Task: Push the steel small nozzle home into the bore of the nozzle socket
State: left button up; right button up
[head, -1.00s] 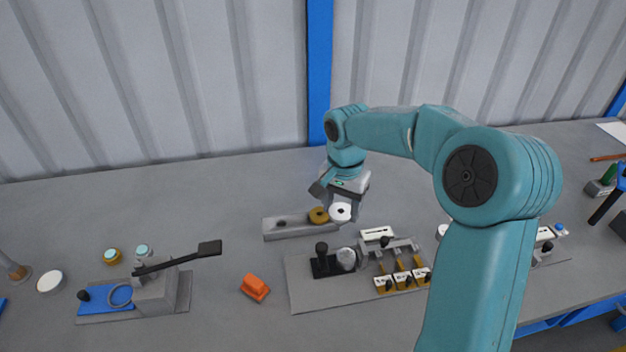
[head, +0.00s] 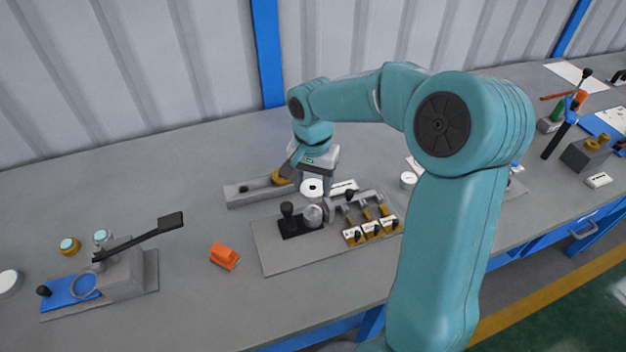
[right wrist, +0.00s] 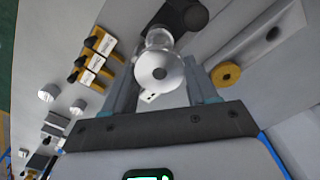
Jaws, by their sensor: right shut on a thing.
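My right gripper (head: 312,179) is shut on the steel small nozzle (head: 312,188), a pale round flanged piece with a dark central hole. In the right wrist view the nozzle (right wrist: 160,70) faces the camera between the two fingers. Just beyond it is a silvery round piece (right wrist: 159,38) beside a black block, apparently the nozzle socket. In the head view this round piece (head: 313,216) sits on a grey plate, just in front of the held nozzle. The nozzle overlaps it in the wrist view, so I cannot tell whether they touch. My left gripper is out of view.
A grey block (head: 240,195) with a brass ring (head: 282,178) stands left of my gripper. Brass-stemmed clamps with white labels (head: 371,229) stand to the right on the plate.

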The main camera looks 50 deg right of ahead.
aim_at(313, 187)
jog(key=shift+f+b, duration=1.25)
jog(key=shift+f, duration=0.65)
jog(key=shift+f+b, duration=0.9)
jog(key=shift+r, duration=0.2)
jog(key=shift+r+p, duration=0.45)
jog(key=shift+p, duration=0.1)
dwell(1.3)
jog(key=shift+f+b, duration=0.65)
jog(key=o, duration=1.3)
